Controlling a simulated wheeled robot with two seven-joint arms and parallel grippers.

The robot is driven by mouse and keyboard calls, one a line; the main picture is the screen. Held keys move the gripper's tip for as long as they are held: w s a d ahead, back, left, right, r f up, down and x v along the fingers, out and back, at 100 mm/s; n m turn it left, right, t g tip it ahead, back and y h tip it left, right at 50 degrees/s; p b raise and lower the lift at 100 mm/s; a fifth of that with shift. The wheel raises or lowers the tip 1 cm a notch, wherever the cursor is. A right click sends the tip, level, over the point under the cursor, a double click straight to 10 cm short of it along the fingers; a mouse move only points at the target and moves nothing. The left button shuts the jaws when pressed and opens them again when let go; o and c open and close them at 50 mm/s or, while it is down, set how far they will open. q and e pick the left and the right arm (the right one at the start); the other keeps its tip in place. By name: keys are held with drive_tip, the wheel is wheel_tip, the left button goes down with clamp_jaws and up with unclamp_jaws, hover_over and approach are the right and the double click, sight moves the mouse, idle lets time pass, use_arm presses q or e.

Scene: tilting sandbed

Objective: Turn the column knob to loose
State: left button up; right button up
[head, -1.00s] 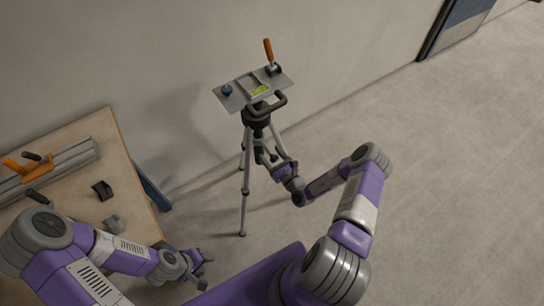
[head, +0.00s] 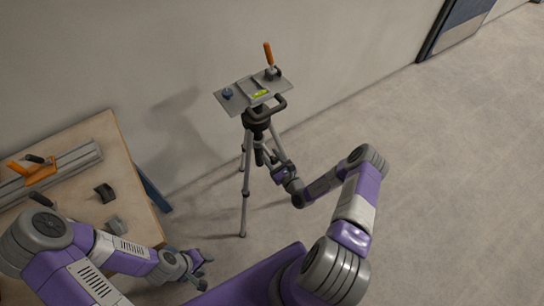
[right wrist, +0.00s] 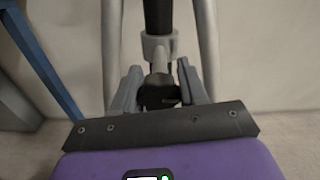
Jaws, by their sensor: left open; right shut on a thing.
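The tripod (head: 245,190) stands upright on the floor by the wall, with a grey plate (head: 233,101) on top. The column knob (right wrist: 158,93) is a small dark piece on the side of the tripod column, below the collar (right wrist: 157,47). My right gripper (right wrist: 160,88) is shut on the knob, one grey finger on each side. In the head view my right gripper (head: 268,161) is at the column below the plate, where the knob is too small to make out. My left gripper (head: 204,270) is open and empty near the table's front corner, away from the tripod.
A wooden table (head: 105,140) at left holds a grey rail (head: 70,163) and small parts. The floor at right is clear.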

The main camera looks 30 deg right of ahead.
drive_tip(key=n+p, duration=0.3)
drive_tip(key=n, duration=0.1)
drive_tip(key=shift+r, duration=0.1)
drive_tip(key=n+p, duration=0.3)
drive_tip(key=n, duration=0.2)
drive_tip(key=n+p, duration=0.2)
drive_tip(key=n, duration=0.2)
drive_tip(key=shift+d, duration=0.1)
drive_tip(key=n+p, duration=0.2)
drive_tip(key=n, duration=0.3)
drive_tip(key=shift+d, duration=0.1)
idle(0.4)
drive_tip(key=o, duration=1)
drive_tip(key=shift+o, duration=0.2)
